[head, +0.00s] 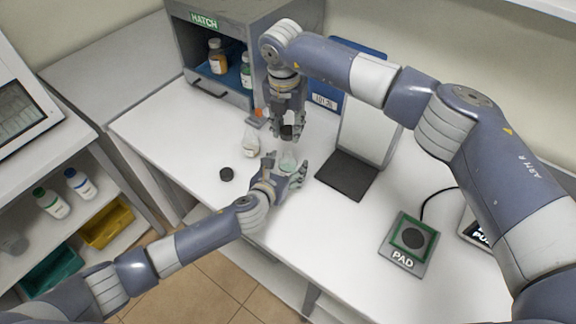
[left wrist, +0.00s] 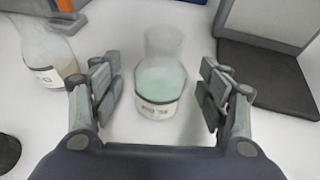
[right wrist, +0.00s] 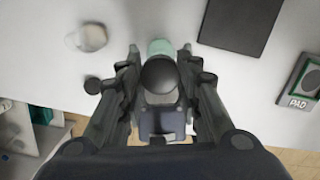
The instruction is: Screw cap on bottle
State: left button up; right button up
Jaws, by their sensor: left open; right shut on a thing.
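A clear bottle with pale green liquid (head: 288,161) stands upright on the white table. It also shows in the left wrist view (left wrist: 160,82), uncapped, between the spread fingers of my left gripper (head: 286,172), with a gap on each side. My right gripper (head: 287,132) points down above the bottle. It is shut on a black cap (right wrist: 158,76), held above the bottle and apart from it. In the right wrist view the cap and fingers hide part of the bottle (right wrist: 160,47).
A second bottle (head: 251,146) stands left of the green one. Another black cap (head: 226,174) lies on the table. A dark flat plate with an upright panel (head: 347,174) is close on the right. A hatch cabinet (head: 232,84) stands behind, a pad (head: 409,244) at front right.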

pick_arm(q)
jog(key=shift+x, duration=0.75)
jog(key=c, duration=1.6)
pick_arm(e)
send_over(288, 152)
jog(key=shift+s+f, duration=0.1)
jog(key=shift+f, duration=2.4)
jog(key=shift+f, duration=0.1)
jog(key=shift+f, duration=0.8)
pick_arm(q)
jog(key=shift+s, duration=0.1)
grip_shut()
pick_arm(e)
jog(key=shift+f, duration=0.55)
